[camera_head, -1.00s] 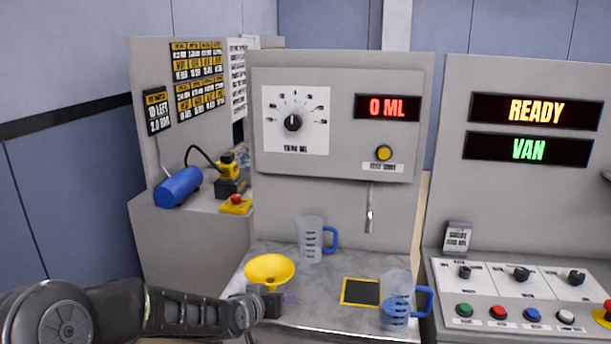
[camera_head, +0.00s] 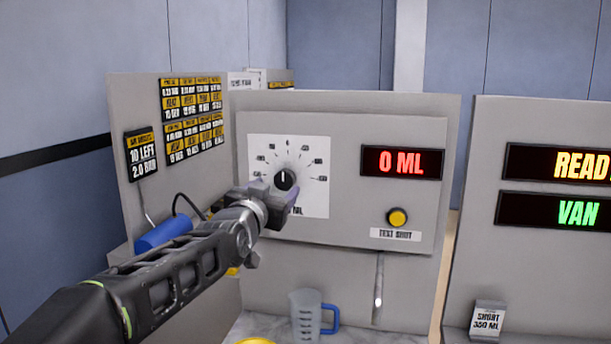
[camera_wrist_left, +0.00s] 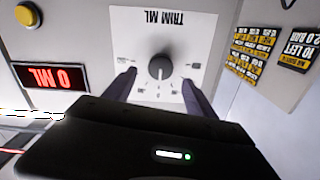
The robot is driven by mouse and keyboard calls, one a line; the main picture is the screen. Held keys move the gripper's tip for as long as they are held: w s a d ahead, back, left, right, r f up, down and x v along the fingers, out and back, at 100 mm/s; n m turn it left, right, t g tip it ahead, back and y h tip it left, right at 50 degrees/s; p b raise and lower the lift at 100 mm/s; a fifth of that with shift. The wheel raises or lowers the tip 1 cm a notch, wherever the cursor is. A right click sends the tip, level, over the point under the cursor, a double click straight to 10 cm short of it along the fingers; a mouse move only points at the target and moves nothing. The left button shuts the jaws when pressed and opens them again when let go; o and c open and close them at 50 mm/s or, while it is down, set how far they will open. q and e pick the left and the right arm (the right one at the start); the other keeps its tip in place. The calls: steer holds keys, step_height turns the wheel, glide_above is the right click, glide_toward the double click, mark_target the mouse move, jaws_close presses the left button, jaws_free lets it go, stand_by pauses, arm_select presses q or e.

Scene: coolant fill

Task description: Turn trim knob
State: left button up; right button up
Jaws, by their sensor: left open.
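The trim knob (camera_head: 286,179) is a black round dial on a white scale plate (camera_head: 317,205) on the grey panel. Its white mark points up toward the 0 in the head view. My left gripper (camera_head: 283,196) is raised in front of the plate, just below the knob in that view, and hides part of the plate's lower edge. In the left wrist view, which is upside down, the knob (camera_wrist_left: 160,67) lies beyond and between the two fingers of my left gripper (camera_wrist_left: 160,82). The fingers are apart and hold nothing. My right gripper is not in view.
Right of the plate are a red 0 ML display (camera_head: 402,163) and a yellow button (camera_head: 397,217) labelled test shot. A spout (camera_head: 378,285) hangs below. A jug with a blue handle (camera_head: 306,315) stands on the bench. A blue cylinder (camera_head: 163,233) lies behind my left arm.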

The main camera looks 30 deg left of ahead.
mark_target(284, 181)
arm_select(q)
steer(key=p+x, duration=0.3)
steer(key=x, duration=0.3)
steer(key=shift+a+r+p, duration=0.15)
steer(key=shift+p, duration=0.25)
steer(key=shift+w+a, duration=0.2)
steer(key=shift+w, duration=0.45)
steer(key=shift+c, duration=0.6)
steer(key=c, duration=1.3)
steer(key=shift+o, duration=0.2)
